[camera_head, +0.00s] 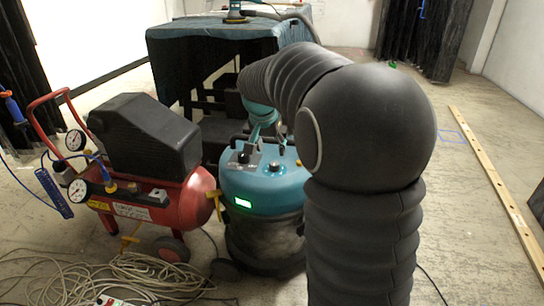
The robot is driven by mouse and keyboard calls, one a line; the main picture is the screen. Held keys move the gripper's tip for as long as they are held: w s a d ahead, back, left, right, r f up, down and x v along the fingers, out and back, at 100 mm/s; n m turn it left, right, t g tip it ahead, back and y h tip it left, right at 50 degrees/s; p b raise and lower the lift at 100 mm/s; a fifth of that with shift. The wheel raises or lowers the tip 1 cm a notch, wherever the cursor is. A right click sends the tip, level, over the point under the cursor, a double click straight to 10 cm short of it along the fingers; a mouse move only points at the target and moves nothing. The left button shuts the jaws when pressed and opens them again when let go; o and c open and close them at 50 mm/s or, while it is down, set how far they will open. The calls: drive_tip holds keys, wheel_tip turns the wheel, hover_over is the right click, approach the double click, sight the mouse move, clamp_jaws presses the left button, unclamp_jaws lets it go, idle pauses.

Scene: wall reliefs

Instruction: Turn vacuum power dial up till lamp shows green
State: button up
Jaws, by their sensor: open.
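The vacuum (266,190) has a teal top and a dark drum body, and stands left of my arm. A small green-lit lamp (243,203) shows on the front of its teal housing. Dark knobs sit on its upper face: one on the panel at the left (243,157), one in the middle (273,167). I cannot tell for sure which is the power dial. My gripper (256,141) is above the back of the vacuum top, close to the panel and small in view. It is open; whether it touches a knob is unclear. My arm hides the vacuum's right side.
A red air compressor (176,204) with gauges stands close at the left. Tangled cable (135,277) lies on the floor in front. A cloth-covered table (215,40) with a hose stands behind. A wooden beam (495,185) lies at the right, with open floor around it.

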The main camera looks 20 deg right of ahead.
drive_tip(key=shift+v, duration=2.05)
drive_tip(key=s+a+f+n+y+p, duration=0.1)
drive_tip(key=s+a+f+n, duration=0.15)
drive_tip(key=s, duration=0.25)
drive_tip(key=s+a+f+n, duration=0.1)
drive_tip(key=s+n, duration=0.2)
drive_tip(key=s, duration=0.2)
drive_tip(key=s+a+r+n+t+y+p, duration=0.1)
drive_tip(key=s+a+r+p, duration=0.2)
drive_tip(key=s, duration=0.7)
drive_tip(key=s+a+r+n+t+y+p, duration=0.1)
drive_tip(key=s+a+r+p, duration=0.2)
drive_tip(key=s, duration=0.6)
drive_tip(key=shift+s+r+n+p, duration=0.35)
drive_tip(key=shift+r+p, duration=0.05)
drive_tip(key=shift+p, duration=0.05)
